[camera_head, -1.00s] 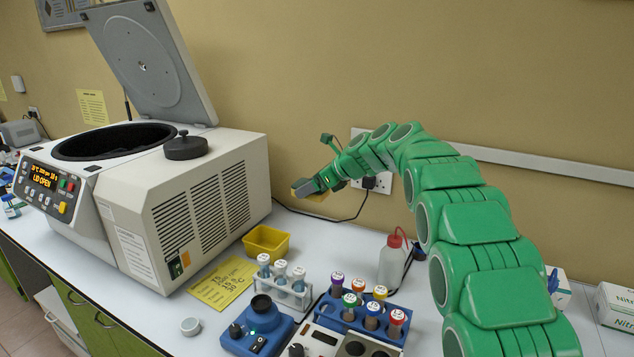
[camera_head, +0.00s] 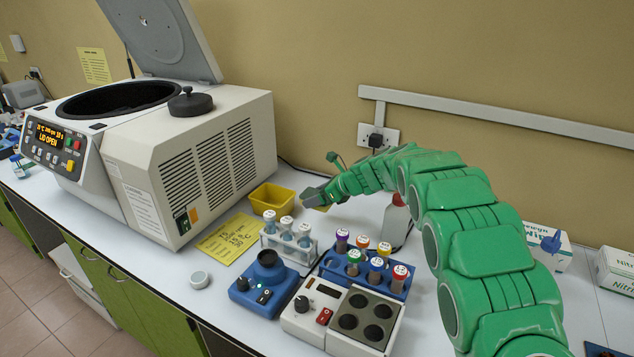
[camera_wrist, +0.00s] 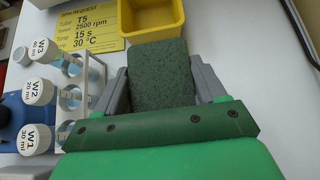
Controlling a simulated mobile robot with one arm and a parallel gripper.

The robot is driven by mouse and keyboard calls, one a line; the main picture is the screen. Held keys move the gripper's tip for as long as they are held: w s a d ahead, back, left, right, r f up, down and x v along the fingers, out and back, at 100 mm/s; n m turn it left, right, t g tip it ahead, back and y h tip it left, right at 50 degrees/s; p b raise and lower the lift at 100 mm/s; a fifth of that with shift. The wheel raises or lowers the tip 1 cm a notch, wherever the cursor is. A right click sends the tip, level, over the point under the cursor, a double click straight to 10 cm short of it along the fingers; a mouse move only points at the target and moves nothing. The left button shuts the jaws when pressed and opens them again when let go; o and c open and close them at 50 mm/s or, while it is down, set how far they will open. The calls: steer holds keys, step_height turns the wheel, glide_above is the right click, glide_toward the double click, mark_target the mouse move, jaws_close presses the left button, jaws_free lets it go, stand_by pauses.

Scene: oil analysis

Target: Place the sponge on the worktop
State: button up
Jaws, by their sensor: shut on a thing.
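My gripper (camera_head: 318,197) is at the end of the green arm, over the back part of the white worktop (camera_head: 225,286). It is shut on the sponge (camera_wrist: 162,76), whose dark green face fills the space between the grey fingers in the wrist view. In the head view a small yellowish part of the sponge (camera_head: 321,207) shows below the fingers. The sponge is to the right of the yellow tray. I cannot tell whether it touches the worktop.
The yellow tray (camera_head: 268,198) and a rack of W tubes (camera_head: 287,246) are close by. A rack of coloured-cap tubes (camera_head: 365,274) and a wash bottle (camera_head: 396,222) stand to the right. The open centrifuge (camera_head: 180,140) is at left. Bare worktop lies around the gripper.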

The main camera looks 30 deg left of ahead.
steer(key=shift+f, duration=3.55)
steer(key=shift+f, duration=0.6)
steer(key=o, duration=1.2)
steer(key=shift+c, duration=0.2)
